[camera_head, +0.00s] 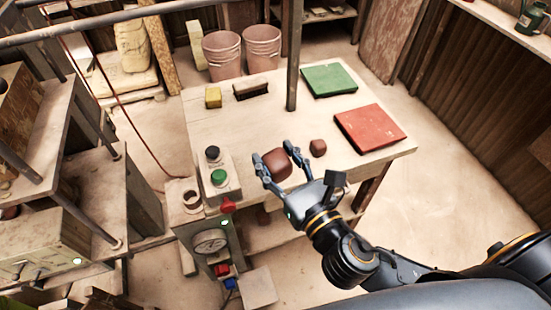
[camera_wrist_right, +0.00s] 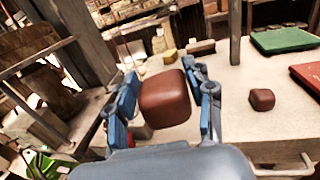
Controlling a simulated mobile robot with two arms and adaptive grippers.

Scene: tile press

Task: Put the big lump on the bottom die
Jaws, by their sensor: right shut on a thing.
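The big lump (camera_head: 276,165) is a reddish-brown rounded block. My right gripper (camera_head: 273,157) is shut on it, with a blue finger on each side, and holds it over the front part of the table. The wrist view also shows the lump (camera_wrist_right: 165,98) between the fingers. A small lump (camera_head: 318,148) of the same colour lies on the table to the right of the gripper. The press frame (camera_head: 85,195), with its posts and plates, stands at the left. I cannot clearly make out the bottom die in it. My left gripper is not in view.
The wooden table (camera_head: 240,125) bears a green slab (camera_head: 329,80), a red slab (camera_head: 370,129), a yellow block (camera_head: 213,97) and a brush (camera_head: 250,89). A control box with a green button (camera_head: 218,177) and a gauge (camera_head: 210,241) stand between table and press.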

